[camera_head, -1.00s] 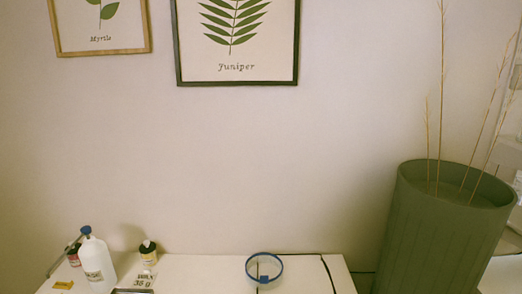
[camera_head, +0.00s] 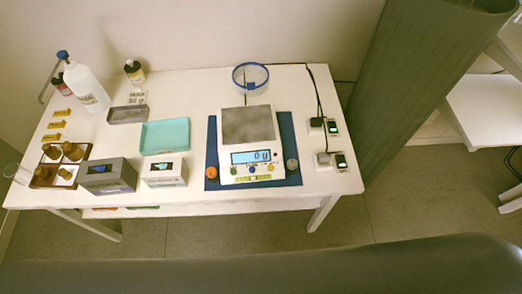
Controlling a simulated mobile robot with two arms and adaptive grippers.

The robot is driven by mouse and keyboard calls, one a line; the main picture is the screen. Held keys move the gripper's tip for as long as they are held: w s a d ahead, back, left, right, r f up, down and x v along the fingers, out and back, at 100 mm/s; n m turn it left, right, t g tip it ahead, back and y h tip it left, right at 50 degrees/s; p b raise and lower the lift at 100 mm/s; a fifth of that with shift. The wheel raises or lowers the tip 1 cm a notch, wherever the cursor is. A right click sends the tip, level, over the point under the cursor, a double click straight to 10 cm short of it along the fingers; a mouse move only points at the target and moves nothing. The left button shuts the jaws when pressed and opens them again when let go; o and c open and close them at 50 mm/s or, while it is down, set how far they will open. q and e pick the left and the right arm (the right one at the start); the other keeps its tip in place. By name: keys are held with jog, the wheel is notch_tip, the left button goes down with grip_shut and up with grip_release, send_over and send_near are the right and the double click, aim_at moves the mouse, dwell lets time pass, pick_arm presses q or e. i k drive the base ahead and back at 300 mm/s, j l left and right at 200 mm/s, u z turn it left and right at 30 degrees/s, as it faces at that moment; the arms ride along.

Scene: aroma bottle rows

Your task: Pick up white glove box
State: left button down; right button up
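A small white box (camera_head: 163,172) with a dark picture on its front stands near the front edge of the white table (camera_head: 75,210). It looks like the white glove box, though its print is too small to read. A similar grey box (camera_head: 108,178) stands just left of it. Neither of my grippers is in view.
A turquoise tray (camera_head: 165,136) lies behind the white box. A scale (camera_head: 248,128) on a blue mat (camera_head: 212,150) stands to its right.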

aim_at(169, 172)
jog(key=u, duration=0.95)
